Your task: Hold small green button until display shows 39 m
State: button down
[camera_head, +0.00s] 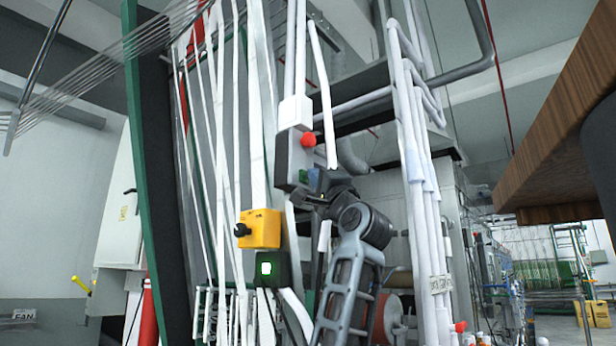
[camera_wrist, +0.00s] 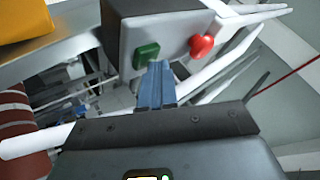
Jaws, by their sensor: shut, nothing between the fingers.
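A grey control box (camera_head: 292,158) hangs on a post. It carries a red mushroom button (camera_head: 308,139) and, lower down, a small green button (camera_head: 303,176). In the wrist view the green button (camera_wrist: 146,53) is left of the red one (camera_wrist: 201,45). My gripper (camera_wrist: 157,66) is shut and empty. Its blue fingertips are at the lower right edge of the green button; I cannot tell whether they touch it. My gripper (camera_head: 313,178) also shows beside the box in the head view.
A yellow box with a black knob (camera_head: 260,229) is left of and below the control box. White webbing strips (camera_head: 222,150) hang close on the left. White railings (camera_head: 415,170) stand to the right. A wooden slab (camera_head: 565,130) juts in at the far right.

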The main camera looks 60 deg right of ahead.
jog(key=shift+s, duration=0.1)
jog(key=shift+s+a, duration=0.2)
jog(key=shift+s, duration=0.6)
jog(key=shift+s+a, duration=0.2)
jog(key=shift+s, duration=0.6)
jog(key=shift+s+a, duration=0.2)
jog(key=shift+s, duration=0.65)
jog(key=shift+s+a, duration=0.2)
jog(key=shift+s, duration=0.6)
